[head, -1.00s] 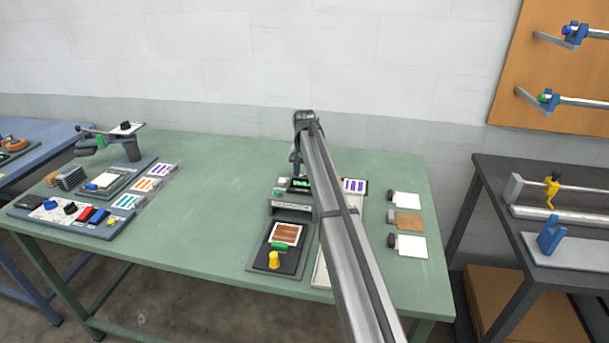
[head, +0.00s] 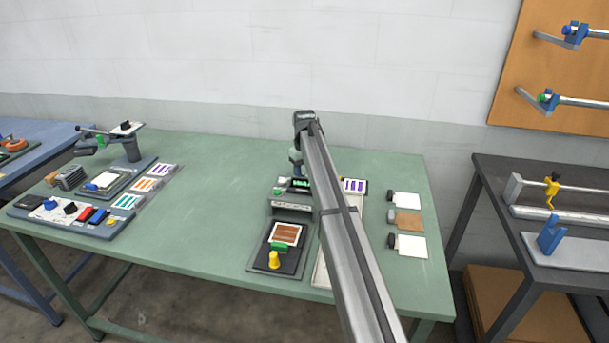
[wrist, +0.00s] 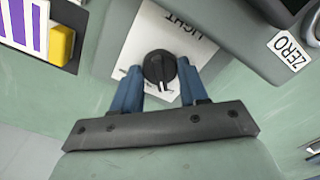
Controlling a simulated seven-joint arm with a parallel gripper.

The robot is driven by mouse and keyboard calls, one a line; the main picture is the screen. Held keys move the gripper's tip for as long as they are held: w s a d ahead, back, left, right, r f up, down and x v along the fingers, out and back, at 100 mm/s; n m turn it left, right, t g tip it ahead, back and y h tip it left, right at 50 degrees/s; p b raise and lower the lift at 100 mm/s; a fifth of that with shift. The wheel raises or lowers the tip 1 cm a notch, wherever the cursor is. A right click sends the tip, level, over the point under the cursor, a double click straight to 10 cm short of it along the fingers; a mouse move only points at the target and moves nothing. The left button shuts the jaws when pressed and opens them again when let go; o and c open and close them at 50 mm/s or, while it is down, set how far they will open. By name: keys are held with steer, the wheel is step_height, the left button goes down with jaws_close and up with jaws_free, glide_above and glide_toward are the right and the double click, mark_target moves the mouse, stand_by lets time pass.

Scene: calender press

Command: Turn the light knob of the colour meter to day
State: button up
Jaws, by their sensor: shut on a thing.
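The colour meter (head: 300,185) stands on the green table, with a lit green display, partly behind my arm. In the wrist view its light knob (wrist: 158,66) is round and black and sits on a white plate marked LIGHT (wrist: 185,22). My gripper (wrist: 158,76) has its two blue fingers on either side of the knob, shut on it. The knob's pale pointer line faces the gripper side of the picture. Any day marking is hidden or unreadable. In the head view my gripper (head: 296,170) is small, at the meter's back edge.
A ZERO label (wrist: 289,46) lies beside a dark round part on the meter. A purple-striped card (head: 354,186) is right of the meter, near a yellow block (wrist: 62,45).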

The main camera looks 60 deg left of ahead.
steer(key=shift+n, duration=0.6)
steer(key=o, duration=1.1)
steer(key=shift+c, duration=0.2)
steer(key=shift+r, duration=0.15)
step_height(320, 180, up, 14)
steer(key=shift+f, duration=0.25)
